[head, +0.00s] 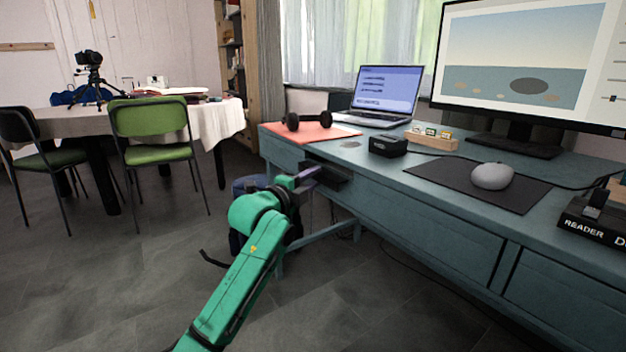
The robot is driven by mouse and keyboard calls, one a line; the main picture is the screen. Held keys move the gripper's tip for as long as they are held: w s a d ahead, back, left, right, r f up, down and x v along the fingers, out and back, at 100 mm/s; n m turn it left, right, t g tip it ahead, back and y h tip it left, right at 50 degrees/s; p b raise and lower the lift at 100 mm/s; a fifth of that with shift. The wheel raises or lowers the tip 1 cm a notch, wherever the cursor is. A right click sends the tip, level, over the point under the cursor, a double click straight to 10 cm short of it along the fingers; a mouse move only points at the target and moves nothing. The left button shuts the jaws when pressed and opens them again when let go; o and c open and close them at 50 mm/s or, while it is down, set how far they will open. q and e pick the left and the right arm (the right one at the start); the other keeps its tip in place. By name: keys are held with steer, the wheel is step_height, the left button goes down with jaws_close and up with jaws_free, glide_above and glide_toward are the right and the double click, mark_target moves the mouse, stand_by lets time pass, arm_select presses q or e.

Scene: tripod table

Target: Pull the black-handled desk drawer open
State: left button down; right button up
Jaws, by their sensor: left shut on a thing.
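The blue-green desk (415,214) runs along the right side of the head view. My left gripper (312,174) is at the desk's front near its left end, under the red folder. It is shut on the black drawer handle (336,176), which the gripper partly hides. Dark shapes around the jaws make it hard to tell how far the drawer stands out from the desk front. My right gripper is not in view.
A dark blue stool or bin (243,186) stands behind my arm.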

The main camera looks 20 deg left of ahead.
arm_select(q)
steer(key=shift+f, duration=0.35)
stand_by(0.5)
